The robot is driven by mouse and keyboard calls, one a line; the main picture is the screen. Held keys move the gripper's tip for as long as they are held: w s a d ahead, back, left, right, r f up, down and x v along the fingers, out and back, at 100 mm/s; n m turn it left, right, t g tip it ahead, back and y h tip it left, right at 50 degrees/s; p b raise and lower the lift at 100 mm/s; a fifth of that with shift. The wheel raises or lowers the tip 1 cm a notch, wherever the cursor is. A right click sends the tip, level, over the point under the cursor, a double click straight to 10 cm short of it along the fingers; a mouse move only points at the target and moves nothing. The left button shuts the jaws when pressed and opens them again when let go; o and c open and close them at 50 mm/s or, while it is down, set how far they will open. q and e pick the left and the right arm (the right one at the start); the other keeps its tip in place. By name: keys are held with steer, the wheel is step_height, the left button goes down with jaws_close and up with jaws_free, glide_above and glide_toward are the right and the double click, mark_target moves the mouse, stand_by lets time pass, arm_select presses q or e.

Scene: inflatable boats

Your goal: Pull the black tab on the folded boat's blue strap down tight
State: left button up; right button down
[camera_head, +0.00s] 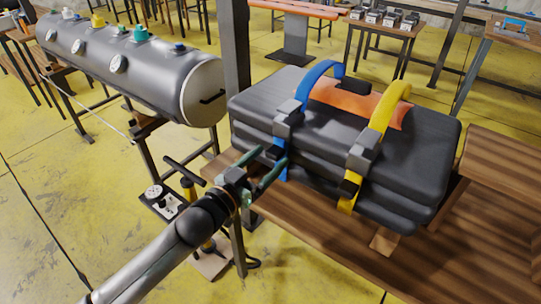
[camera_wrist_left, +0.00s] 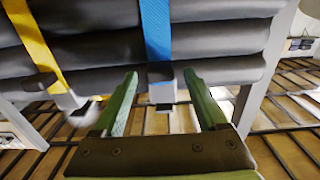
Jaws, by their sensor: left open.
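The folded boat (camera_head: 425,140) is a stack of dark grey layers on a wooden bench. Its blue strap (camera_head: 316,75) runs over the left part, through a grey buckle (camera_head: 287,122) on the front. The strap's black tab (camera_head: 274,152) hangs below the buckle at my left gripper (camera_head: 273,159). In the left wrist view, the blue strap (camera_wrist_left: 156,30) comes down between the open green fingers of my left gripper (camera_wrist_left: 160,76). The black tab (camera_wrist_left: 165,106) shows between these fingers, with space on both sides. My right gripper is out of view.
A yellow strap (camera_head: 383,115) with its own buckle and tab crosses the boat to the right. An orange piece (camera_head: 330,95) lies on top. The wooden bench (camera_head: 330,232) extends right. A grey tank (camera_head: 150,70) and dark post (camera_head: 235,50) stand left.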

arm_select(q)
steer(key=shift+x, duration=0.8)
jaws_close()
steer(key=shift+f, duration=0.15)
stand_by(0.8)
